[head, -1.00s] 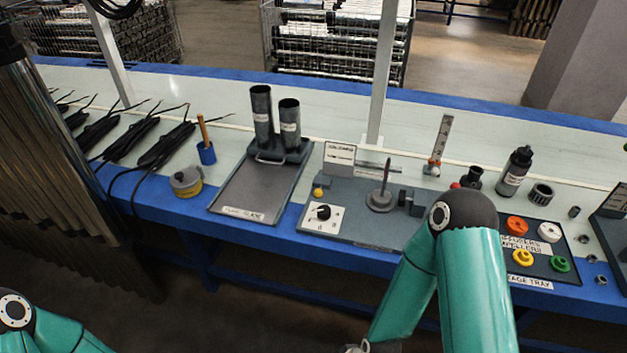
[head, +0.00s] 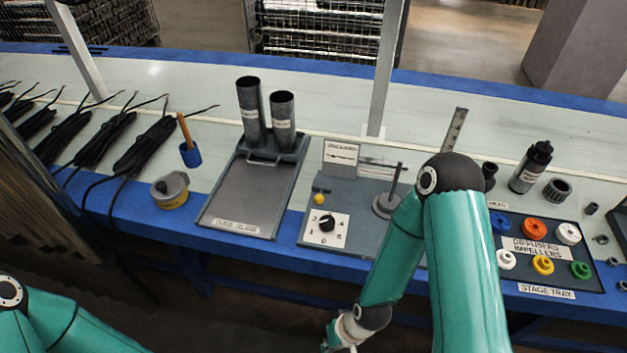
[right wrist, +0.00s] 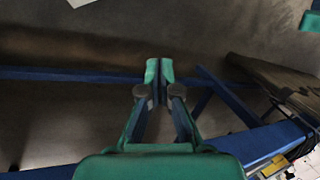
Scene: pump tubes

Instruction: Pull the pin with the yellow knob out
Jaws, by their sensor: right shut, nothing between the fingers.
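The yellow knob (head: 319,199) sits at the left side of the grey fixture (head: 352,246), just above the white dial plate (head: 326,228). Its pin is too small to make out. My right gripper (head: 327,347) is at the bottom edge of the head view, in front of and below the bench edge, well apart from the knob. In the right wrist view its fingers (right wrist: 159,72) are shut with nothing between them, over the floor. My left arm shows at the lower left, but its gripper is out of view.
A tray with two upright dark tubes (head: 250,110) stands left of the fixture. A spindle on a round base (head: 388,206) rises at the fixture's right, partly behind my right arm. A stage tray (head: 590,273) with coloured parts lies further right. The blue bench edge (head: 265,248) runs in front.

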